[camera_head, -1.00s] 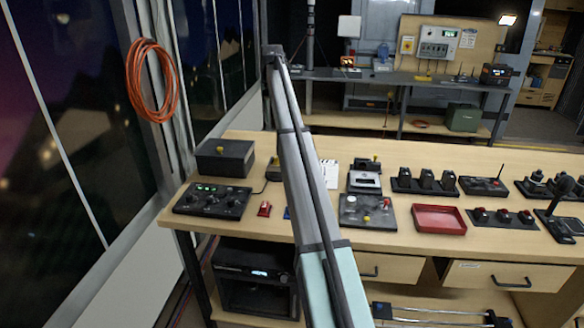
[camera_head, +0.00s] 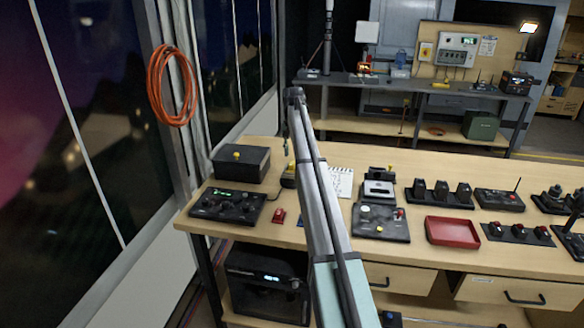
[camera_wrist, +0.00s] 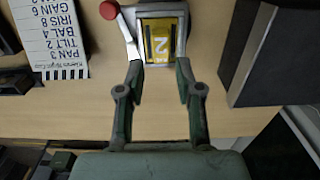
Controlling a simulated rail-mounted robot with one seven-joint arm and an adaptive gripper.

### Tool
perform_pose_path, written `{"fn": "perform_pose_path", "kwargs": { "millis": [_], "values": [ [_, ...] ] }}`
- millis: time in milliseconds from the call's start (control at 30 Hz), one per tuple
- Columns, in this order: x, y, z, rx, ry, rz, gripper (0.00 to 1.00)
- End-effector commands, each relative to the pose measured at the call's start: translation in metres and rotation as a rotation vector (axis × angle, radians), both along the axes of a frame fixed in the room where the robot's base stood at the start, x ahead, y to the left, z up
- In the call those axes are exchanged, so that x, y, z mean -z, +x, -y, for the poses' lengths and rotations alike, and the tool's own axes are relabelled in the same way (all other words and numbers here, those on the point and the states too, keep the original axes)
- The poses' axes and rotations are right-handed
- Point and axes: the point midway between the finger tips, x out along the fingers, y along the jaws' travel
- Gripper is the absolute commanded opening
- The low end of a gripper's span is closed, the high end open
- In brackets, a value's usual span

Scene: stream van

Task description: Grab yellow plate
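The yellow plate (camera_wrist: 159,43) bears a white character and sits in a grey holder (camera_wrist: 163,12) in the wrist view. A white lever (camera_wrist: 130,35) with a red knob (camera_wrist: 109,9) stands at the holder's left side. My gripper (camera_wrist: 158,68) is open, with one fingertip on each side near the holder's lower edge. I cannot tell whether the fingers touch anything. In the head view my arm covers most of this spot; a small yellowish part (camera_head: 290,168) shows just left of the arm.
A dark box (camera_head: 241,163) with a yellow knob stands left of the holder in the head view. A white text card (camera_wrist: 49,38) lies on the other side. A control panel (camera_head: 228,205), a small red item (camera_head: 278,216) and a red tray (camera_head: 452,232) share the bench.

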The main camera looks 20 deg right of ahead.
Motion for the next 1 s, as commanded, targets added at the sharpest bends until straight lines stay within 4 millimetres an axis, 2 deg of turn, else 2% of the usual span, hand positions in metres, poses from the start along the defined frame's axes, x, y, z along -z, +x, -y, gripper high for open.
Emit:
{"fn": "perform_pose_path", "kwargs": {
  "millis": [167, 433, 667, 700, 800, 1000],
  "values": [
    [0.013, -0.003, -0.003, 0.000, 0.001, -0.003, 0.35],
    [0.047, -0.004, -0.004, 0.000, 0.001, -0.001, 0.35],
    [0.051, -0.003, -0.004, 0.000, 0.000, 0.000, 0.35],
    [0.051, -0.003, -0.004, 0.000, 0.000, 0.000, 0.32],
    [0.051, -0.003, -0.004, 0.000, 0.000, 0.000, 0.00],
    [0.051, -0.003, -0.004, 0.000, 0.000, 0.000, 0.00]
  ]
}}
